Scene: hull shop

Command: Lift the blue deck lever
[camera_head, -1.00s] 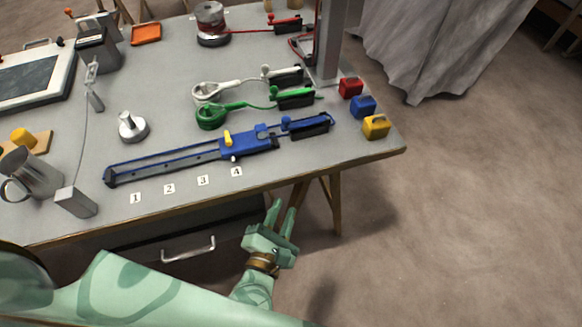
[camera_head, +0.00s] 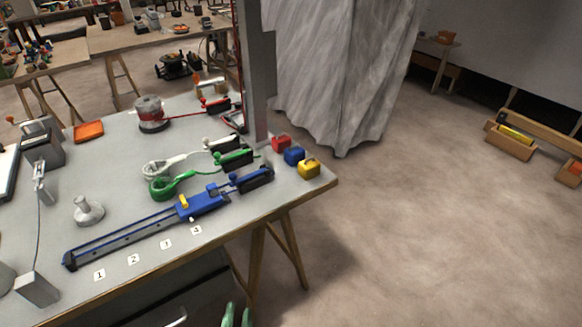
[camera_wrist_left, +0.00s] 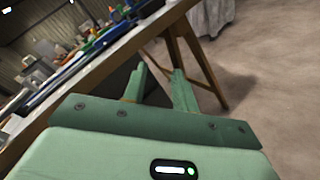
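The blue deck lever (camera_head: 252,181) is at the right end of the blue slide rail, near the bench's right edge. It has a blue arm on a dark block and appears to lie low. A blue carriage (camera_head: 203,203) with a yellow knob sits on the rail beside it. My left gripper (camera_head: 237,313) shows only as green fingertips at the bottom of the head view, in front of the bench and apart from the lever. In the left wrist view the left gripper (camera_wrist_left: 159,76) is open and empty, below the bench edge. My right gripper is not in view.
Green (camera_head: 236,158) and white (camera_head: 222,144) levers stand just behind the blue one. Red (camera_head: 281,144), blue (camera_head: 294,156) and yellow (camera_head: 308,168) blocks sit at the bench corner. A grey post (camera_head: 256,75) rises behind.

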